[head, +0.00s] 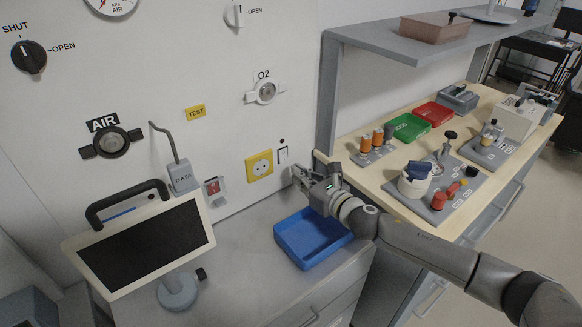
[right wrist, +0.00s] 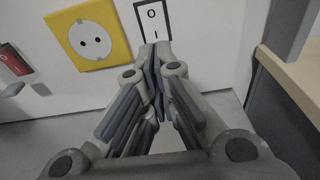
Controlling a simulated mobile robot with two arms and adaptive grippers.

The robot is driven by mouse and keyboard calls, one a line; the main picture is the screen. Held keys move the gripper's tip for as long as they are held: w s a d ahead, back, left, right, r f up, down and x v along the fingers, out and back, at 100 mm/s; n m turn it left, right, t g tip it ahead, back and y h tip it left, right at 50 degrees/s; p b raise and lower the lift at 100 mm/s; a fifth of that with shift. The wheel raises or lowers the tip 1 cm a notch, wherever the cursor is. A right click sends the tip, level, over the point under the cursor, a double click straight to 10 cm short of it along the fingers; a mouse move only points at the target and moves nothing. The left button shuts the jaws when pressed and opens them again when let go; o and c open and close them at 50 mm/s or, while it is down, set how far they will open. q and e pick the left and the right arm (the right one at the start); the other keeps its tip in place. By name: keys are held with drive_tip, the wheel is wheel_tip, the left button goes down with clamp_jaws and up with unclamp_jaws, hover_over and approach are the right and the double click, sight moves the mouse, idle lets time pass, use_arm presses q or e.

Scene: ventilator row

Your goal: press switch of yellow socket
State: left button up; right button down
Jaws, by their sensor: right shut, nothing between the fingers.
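The yellow socket (head: 259,165) is on the white wall panel, left of my right gripper. It also shows at the upper left of the right wrist view (right wrist: 93,40). The white switch (head: 283,155), in a dark frame, is just right of the socket. In the right wrist view the switch (right wrist: 152,17) shows its O and I marks. My right gripper (head: 297,170) is shut and empty, with its fingertips (right wrist: 155,47) at the switch's lower edge in that view. I cannot tell whether they touch it. My left gripper is not in view.
A blue tray (head: 288,248) lies on the grey counter below my right gripper. A red switch (head: 213,187) under a clear cover is left of the socket. A monitor (head: 145,246) stands at the left. A grey shelf side (head: 328,100) rises right of the switch.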

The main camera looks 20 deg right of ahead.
sight(283, 164)
drive_tip(key=shift+x, duration=1.2)
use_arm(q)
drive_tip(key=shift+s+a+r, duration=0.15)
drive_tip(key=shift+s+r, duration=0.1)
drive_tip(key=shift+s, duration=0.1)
use_arm(e)
drive_tip(key=shift+x, duration=0.85)
drive_tip(key=shift+f, duration=0.15)
drive_tip(key=shift+w+a+f+b, duration=0.1)
drive_tip(key=shift+w+f+b, duration=0.15)
drive_tip(key=shift+b, duration=0.9)
drive_tip(key=shift+r+p, duration=0.3)
drive_tip(key=shift+p, duration=0.15)
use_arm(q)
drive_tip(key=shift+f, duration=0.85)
use_arm(e)
drive_tip(key=f+v, duration=0.1)
drive_tip(key=v, duration=1.1)
drive_tip(key=shift+r, duration=0.2)
drive_tip(key=shift+s+f, duration=0.1)
drive_tip(key=shift+s, duration=0.05)
